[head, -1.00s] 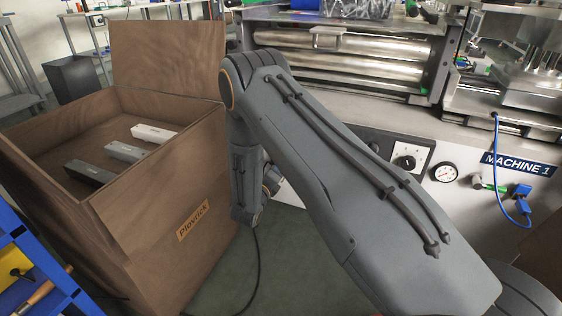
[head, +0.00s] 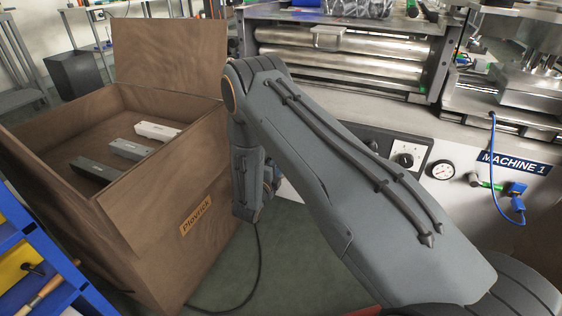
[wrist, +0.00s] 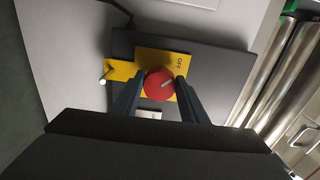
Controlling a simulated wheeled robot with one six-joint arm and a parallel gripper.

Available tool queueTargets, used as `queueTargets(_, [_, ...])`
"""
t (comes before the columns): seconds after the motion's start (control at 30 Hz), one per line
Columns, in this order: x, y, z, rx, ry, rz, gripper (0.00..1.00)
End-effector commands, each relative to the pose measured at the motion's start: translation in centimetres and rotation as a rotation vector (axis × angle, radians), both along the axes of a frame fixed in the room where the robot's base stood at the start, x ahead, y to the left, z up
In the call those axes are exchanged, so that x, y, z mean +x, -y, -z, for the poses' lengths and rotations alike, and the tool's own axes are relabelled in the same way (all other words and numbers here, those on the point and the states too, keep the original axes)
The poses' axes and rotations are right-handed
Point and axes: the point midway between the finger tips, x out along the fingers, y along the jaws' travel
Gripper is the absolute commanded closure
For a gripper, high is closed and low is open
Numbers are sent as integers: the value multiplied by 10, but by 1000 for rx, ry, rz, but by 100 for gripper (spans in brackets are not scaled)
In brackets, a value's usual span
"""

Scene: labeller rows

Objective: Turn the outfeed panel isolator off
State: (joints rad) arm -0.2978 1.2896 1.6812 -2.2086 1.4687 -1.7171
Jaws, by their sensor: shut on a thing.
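The isolator's round red knob (wrist: 159,84) is in the middle of the wrist view, on a yellow plate (wrist: 150,59) fixed to a dark panel box (wrist: 215,68). The plate carries lettering that looks like OFF near its right side. A pale mark on the knob slants up and right. My gripper (wrist: 157,88) has one finger on each side of the knob and is shut on it. In the head view my gripper and the isolator are hidden behind my arm.
A brown open crate (head: 150,250) with several bars in it stands at the left. A machine front with a black dial switch (head: 405,156), a gauge (head: 443,170) and a blue cable (head: 495,165) is at the right. A dark cable lies on the green floor (head: 295,265).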

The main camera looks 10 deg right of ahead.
Motion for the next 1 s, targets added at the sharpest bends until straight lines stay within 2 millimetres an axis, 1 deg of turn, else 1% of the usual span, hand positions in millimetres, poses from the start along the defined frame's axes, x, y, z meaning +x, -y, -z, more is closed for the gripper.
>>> queueTargets(0.4, [-1,0,2,-6,-8,1,83])
queueTargets(0.43, [-1,0,2,-6,-8,1,56])
queueTargets(0.5, [-1,0,1,-6,-7,1,44])
queueTargets(0.53, [-1,0,1,-5,-6,1,42])
queueTargets(0.83, [-2,-1,0,-5,-5,0,42])
queueTargets(0.93, [-8,-6,0,-5,-6,-2,42])
queueTargets(1.0, [-16,-12,-1,-6,-6,-2,42])
